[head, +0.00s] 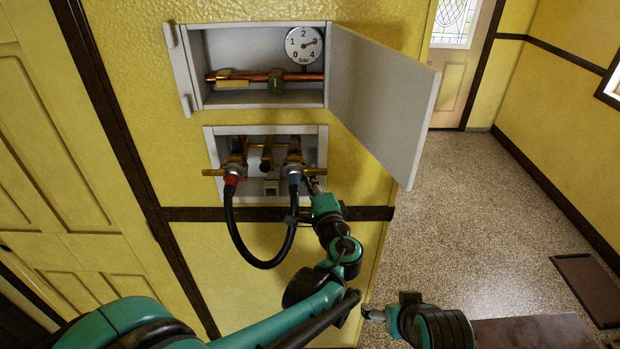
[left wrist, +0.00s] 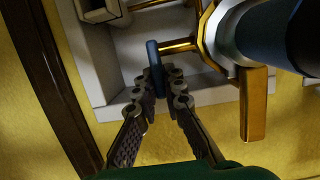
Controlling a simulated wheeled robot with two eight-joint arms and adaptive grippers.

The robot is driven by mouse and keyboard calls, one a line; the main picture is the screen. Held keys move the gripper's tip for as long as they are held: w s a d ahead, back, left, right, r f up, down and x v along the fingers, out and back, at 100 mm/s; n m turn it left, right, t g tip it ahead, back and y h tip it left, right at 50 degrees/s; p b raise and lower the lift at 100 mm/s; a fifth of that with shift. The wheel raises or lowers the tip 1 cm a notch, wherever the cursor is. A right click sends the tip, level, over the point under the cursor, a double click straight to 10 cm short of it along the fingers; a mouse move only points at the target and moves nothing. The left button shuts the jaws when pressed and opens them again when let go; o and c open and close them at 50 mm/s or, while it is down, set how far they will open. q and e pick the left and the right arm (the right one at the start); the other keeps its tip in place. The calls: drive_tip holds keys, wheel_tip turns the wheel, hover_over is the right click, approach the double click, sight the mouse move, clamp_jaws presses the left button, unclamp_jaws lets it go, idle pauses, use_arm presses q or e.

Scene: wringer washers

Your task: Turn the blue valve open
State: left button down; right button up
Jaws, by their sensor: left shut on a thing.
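The blue valve handle (left wrist: 155,68) is a thin blue plate on a brass stem (left wrist: 178,45) in the left wrist view. My left gripper (left wrist: 160,84) has its fingertips on both sides of the plate and is shut on it. In the head view my left gripper (head: 314,184) reaches the right side of the lower wall box (head: 322,146), beside the blue-collared hose fitting (head: 294,178); it hides the handle there. My right gripper (head: 372,315) is low in the head view, away from the box; its fingers are too small to judge.
A red-collared fitting (head: 232,178) is at the left, and a black hose (head: 240,250) loops below the box. Above is an upper box with a pressure gauge (head: 304,45) and a copper pipe (head: 245,77). Its open door (head: 380,95) sticks out above my left gripper.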

use_arm(q)
drive_tip(key=m+h, duration=0.2)
drive_tip(key=h, duration=0.1)
drive_tip(key=s+a+m+h, duration=0.1)
drive_tip(key=m+h, duration=0.1)
drive_tip(key=h, duration=0.2)
drive_tip(key=m+h, duration=0.3)
drive_tip(key=shift+s+a+h, duration=0.25)
drive_tip(key=shift+s+h, duration=0.05)
drive_tip(key=shift+h, duration=0.1)
drive_tip(key=shift+s+a+m+g+h+b, duration=0.2)
drive_tip(key=shift+a+m+g+h+b, duration=0.1)
drive_tip(key=shift+m+g+h, duration=1.2)
drive_tip(key=shift+s+a+m+g+h+b, duration=0.15)
drive_tip(key=shift+a+m+g+h+b, duration=0.15)
drive_tip(key=shift+m+g+h, duration=1.15)
drive_tip(key=shift+s+a+m+g+h+b, duration=0.25)
drive_tip(key=shift+m+g+h, duration=0.9)
drive_tip(key=shift+h, duration=0.6)
drive_tip(key=shift+r, duration=0.1)
drive_tip(key=c, duration=1.7)
unclamp_jaws()
drive_tip(key=shift+c, duration=0.2)
drive_tip(key=shift+o, duration=0.7)
drive_tip(key=shift+w+d, duration=0.1)
drive_tip(key=shift+w, duration=0.05)
